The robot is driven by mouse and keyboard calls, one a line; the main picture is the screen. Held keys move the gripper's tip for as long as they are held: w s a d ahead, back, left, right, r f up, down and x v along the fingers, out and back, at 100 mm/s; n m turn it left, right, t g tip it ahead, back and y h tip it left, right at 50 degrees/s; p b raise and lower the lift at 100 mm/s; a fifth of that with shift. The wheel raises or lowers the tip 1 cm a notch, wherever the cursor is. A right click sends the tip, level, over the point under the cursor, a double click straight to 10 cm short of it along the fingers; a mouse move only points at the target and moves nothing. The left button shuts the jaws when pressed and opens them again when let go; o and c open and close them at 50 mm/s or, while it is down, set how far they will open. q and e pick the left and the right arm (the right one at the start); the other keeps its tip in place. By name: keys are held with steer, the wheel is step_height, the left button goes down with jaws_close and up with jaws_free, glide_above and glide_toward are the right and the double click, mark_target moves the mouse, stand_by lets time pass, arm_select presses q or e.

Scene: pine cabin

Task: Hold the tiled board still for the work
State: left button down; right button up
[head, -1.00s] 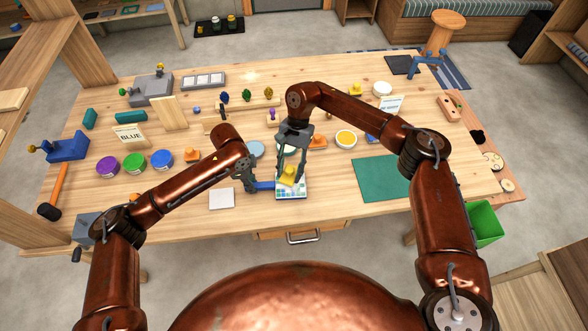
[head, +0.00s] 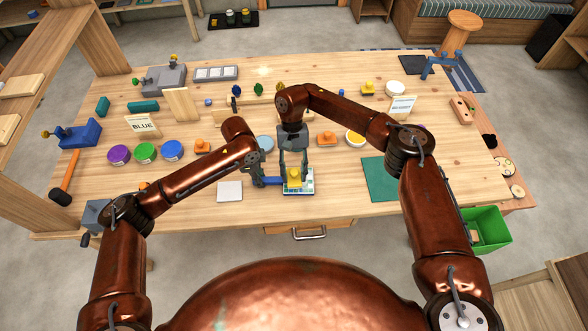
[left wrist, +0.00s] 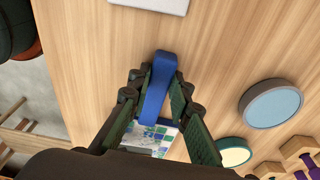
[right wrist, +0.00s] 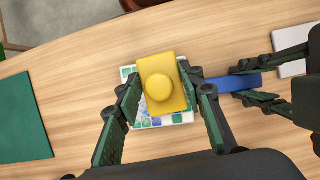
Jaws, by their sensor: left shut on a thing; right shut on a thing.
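The tiled board (head: 305,190), with small blue, green and white tiles, lies at the table's front middle. A blue handle (head: 270,181) sticks out from its left side. My left gripper (head: 259,180) is shut on the blue handle, which also shows between the fingers in the left wrist view (left wrist: 157,90). My right gripper (head: 293,173) is shut on a yellow block with a round knob (right wrist: 163,84), over the tiled board. The block hides much of the tiles in the right wrist view. I cannot tell whether it touches them.
A white square (head: 229,191) lies left of the board and a green mat (head: 380,180) to the right. Behind stand a blue-grey round lid (head: 264,143), an orange block (head: 327,138) and a yellow-topped tin (head: 355,138). Purple, green and blue tins (head: 146,152) stand farther left.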

mark_target(295, 179)
steer(key=f, duration=0.3)
steer(key=shift+d+f, duration=0.2)
steer(key=shift+f, duration=0.1)
steer(key=shift+s+d, duration=0.15)
steer(key=shift+d, duration=1.55)
steer(key=shift+s+d, duration=0.1)
steer(key=shift+d, duration=1.6)
steer(key=shift+c, duration=0.4)
steer(key=shift+w+r, duration=0.1)
steer(key=shift+w, duration=0.75)
steer(key=shift+w+a, duration=0.2)
steer(key=shift+a, duration=1.55)
steer(key=shift+w+a, duration=0.15)
steer(key=shift+a, duration=1.55)
steer(key=shift+w+a, duration=0.1)
steer(key=shift+w, duration=0.5)
steer(key=shift+w+d, duration=0.35)
steer(key=shift+d, duration=0.2)
steer(key=shift+s+d, duration=0.15)
steer(key=shift+d, duration=1.4)
steer(key=shift+s+d, duration=0.15)
steer(key=shift+d, duration=1.4)
step_height(295, 179, up, 8)
